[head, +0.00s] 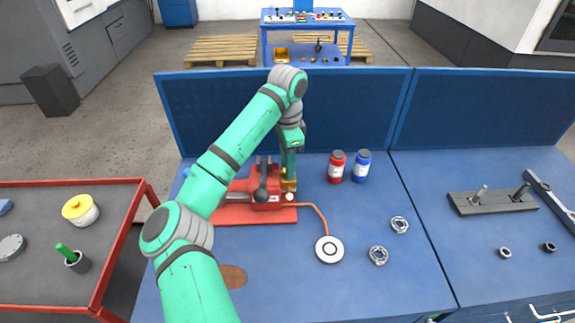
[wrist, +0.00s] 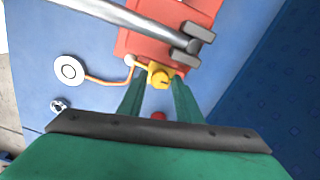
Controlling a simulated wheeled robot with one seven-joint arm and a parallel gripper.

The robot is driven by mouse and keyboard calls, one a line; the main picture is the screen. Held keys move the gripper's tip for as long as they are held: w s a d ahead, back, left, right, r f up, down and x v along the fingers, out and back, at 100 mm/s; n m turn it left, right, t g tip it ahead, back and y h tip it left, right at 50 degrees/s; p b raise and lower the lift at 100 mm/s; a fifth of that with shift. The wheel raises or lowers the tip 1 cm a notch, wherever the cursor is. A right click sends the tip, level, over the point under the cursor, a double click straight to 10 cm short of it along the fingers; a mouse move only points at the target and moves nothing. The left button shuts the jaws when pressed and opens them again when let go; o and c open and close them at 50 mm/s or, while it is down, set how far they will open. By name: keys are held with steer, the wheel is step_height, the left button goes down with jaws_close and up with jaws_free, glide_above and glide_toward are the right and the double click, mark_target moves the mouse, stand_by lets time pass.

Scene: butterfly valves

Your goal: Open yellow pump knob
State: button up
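The red pump (head: 266,196) stands on a red base plate on the blue workbench, with a dark round ball on its front. Its yellow knob (wrist: 160,75) shows clearly in the wrist view at the pump's end, with a slot mark on its face. In the head view the knob (head: 289,186) is small and partly covered by my gripper (head: 289,172). In the wrist view my gripper (wrist: 158,92) has its two green fingers apart, pointing at the knob. The knob lies around the fingertips, between them in the picture; I cannot tell whether they touch it.
An orange hose runs from the pump to a white disc (head: 329,249). A red bottle (head: 336,167) and a blue bottle (head: 362,166) stand right of the pump. Metal rings (head: 379,255) lie at front right. A blue back panel (head: 350,105) rises behind.

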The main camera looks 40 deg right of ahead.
step_height(320, 180, up, 10)
steer(key=shift+r, duration=0.15)
stand_by(0.3)
stand_by(0.5)
